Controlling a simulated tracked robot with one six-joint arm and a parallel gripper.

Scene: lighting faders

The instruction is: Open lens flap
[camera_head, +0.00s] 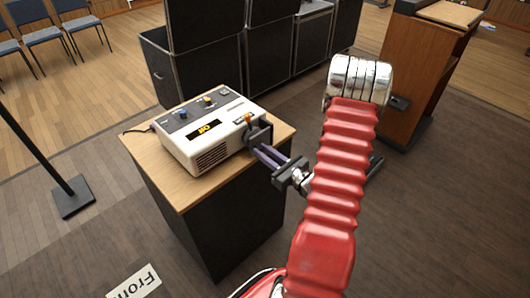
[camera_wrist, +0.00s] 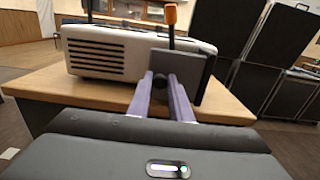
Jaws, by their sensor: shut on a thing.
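A white and grey projector-like box (camera_head: 209,131) stands on a small wood-topped cabinet; it also shows in the wrist view (camera_wrist: 110,52). A dark grey lens flap (camera_head: 259,132) is at its right end. In the wrist view the flap (camera_wrist: 192,68) is a dark panel standing at the box's side, with an orange-tipped post (camera_wrist: 171,18) behind it. My gripper (camera_head: 259,152) reaches in from the right with purple fingers. In the wrist view the fingertips (camera_wrist: 164,79) are closed around a small dark knob on the flap's face. The lens behind the flap is hidden.
The cabinet's wood top (camera_head: 183,196) has bare room in front of the box. Black cases (camera_head: 200,62) stand behind, a wooden lectern (camera_head: 425,70) at back right. A dark stand (camera_head: 72,196) is on the left; the floor between is clear.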

